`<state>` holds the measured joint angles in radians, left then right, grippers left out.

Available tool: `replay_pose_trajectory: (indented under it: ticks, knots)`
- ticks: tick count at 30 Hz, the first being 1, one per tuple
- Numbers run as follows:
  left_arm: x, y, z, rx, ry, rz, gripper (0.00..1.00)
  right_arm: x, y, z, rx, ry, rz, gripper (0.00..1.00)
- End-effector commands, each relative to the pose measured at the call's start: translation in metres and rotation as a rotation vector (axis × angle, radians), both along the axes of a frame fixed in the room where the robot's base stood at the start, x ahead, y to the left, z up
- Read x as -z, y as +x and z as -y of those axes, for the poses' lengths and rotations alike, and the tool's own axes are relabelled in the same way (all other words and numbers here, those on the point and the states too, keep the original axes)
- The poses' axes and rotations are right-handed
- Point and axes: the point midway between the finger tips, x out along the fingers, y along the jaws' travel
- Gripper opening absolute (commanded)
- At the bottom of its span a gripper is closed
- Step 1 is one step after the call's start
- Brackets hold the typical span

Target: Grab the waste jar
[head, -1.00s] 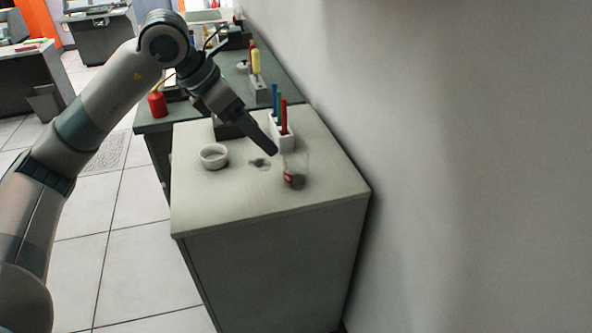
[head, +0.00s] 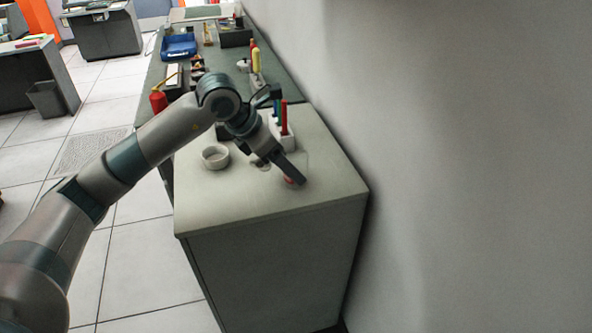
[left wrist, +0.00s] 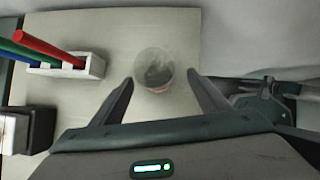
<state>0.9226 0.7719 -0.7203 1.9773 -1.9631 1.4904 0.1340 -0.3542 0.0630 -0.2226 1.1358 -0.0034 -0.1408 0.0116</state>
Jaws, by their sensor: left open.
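The waste jar (left wrist: 154,66) is a clear, round, open-topped vessel with something dark and a bit of red inside. In the left wrist view it stands on the cabinet top, just beyond and between the fingertips of my left gripper (left wrist: 160,78). The fingers are open and do not close on it. My right gripper is not in view.
A white holder (left wrist: 88,66) with red, green and blue pens stands close behind the jar. A wall (head: 450,170) rises on the right. The front of the top is clear.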

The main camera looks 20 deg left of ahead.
Motion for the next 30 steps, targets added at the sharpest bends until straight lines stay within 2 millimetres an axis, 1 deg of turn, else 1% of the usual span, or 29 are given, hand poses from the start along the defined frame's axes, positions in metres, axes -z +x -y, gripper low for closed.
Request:
replay_pose_trajectory:
  ticks: [8,11,14,18,21,25,30]
  knots:
    - [0.001,0.001,0.000,0.000,0.000,0.000,0.69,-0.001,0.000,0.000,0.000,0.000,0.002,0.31]
    - [0.005,0.004,0.002,0.000,0.000,-0.002,0.69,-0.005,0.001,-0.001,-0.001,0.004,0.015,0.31]
    - [0.013,0.008,0.004,-0.001,0.000,-0.004,0.69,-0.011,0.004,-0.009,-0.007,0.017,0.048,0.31]
    - [0.029,0.017,0.010,0.001,0.000,-0.004,0.69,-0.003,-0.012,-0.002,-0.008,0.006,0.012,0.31]
    - [0.037,0.021,0.013,-0.001,-0.001,-0.003,0.69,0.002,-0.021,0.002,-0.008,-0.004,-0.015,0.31]
    - [0.043,0.023,0.015,0.000,0.001,-0.001,0.69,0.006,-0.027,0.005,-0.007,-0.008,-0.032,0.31]
    - [0.044,0.024,0.015,0.001,0.000,0.000,0.69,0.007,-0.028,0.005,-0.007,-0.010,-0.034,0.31]
